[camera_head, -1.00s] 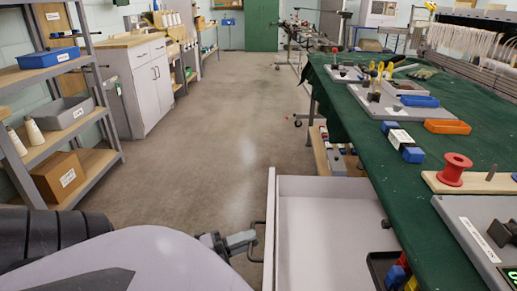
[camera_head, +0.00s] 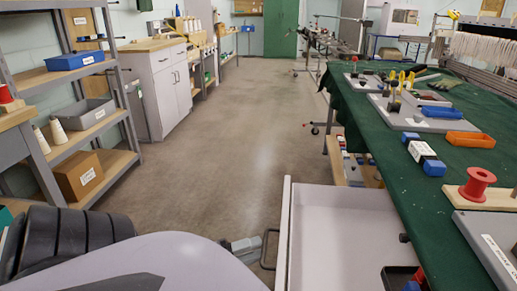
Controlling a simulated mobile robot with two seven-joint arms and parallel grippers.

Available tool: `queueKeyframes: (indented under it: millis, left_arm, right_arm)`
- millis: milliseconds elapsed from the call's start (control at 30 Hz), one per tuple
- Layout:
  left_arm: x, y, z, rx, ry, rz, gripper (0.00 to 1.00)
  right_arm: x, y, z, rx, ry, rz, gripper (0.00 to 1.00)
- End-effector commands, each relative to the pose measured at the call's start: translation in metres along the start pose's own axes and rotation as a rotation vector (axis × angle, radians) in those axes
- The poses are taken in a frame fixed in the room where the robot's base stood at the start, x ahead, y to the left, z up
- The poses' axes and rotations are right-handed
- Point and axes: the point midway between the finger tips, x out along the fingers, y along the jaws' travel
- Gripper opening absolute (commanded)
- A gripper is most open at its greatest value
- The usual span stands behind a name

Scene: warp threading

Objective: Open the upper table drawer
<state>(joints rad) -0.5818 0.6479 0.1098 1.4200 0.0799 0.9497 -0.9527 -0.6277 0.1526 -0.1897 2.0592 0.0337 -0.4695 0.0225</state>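The upper table drawer (camera_head: 345,228) is pulled out from under the green-covered table (camera_head: 470,160). Its pale interior shows, with a dark tray (camera_head: 398,276) holding small red and blue items near the table side. A dark handle (camera_head: 268,250) is on the drawer's left front. My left gripper (camera_head: 258,245) is at this handle, its fingertips at or very near the bar. Whether its fingers are closed around the bar is too small to tell. My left arm covers the lower left. My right gripper is not in view.
On the table are a red spool (camera_head: 477,184), an orange tray (camera_head: 468,139), a blue tray (camera_head: 441,112) and grey boards. A shelf unit (camera_head: 100,118) with bins stands at left, a white cabinet (camera_head: 155,88) behind it. The floor between is clear.

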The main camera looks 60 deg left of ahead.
Motion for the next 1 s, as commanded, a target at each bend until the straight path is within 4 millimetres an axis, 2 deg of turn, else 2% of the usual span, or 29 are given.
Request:
queueKeyframes:
  millis: [33,200,333,700,1000]
  left_arm:
    - [-0.01,0.0,0.0,-0.001,-0.002,0.004,0.37]
    - [-0.037,0.001,0.0,-0.001,-0.002,0.004,0.37]
    - [-0.05,0.0,0.0,-0.002,-0.001,0.002,0.37]
    - [-0.053,0.0,0.0,-0.001,0.001,0.0,0.37]
    - [-0.053,0.0,0.0,-0.001,0.001,0.0,0.37]
  right_arm:
    - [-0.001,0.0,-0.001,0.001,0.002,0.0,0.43]
    - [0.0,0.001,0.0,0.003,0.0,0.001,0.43]
    - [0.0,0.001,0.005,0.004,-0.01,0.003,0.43]
    - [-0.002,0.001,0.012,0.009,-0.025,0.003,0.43]
    - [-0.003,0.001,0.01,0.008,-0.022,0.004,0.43]
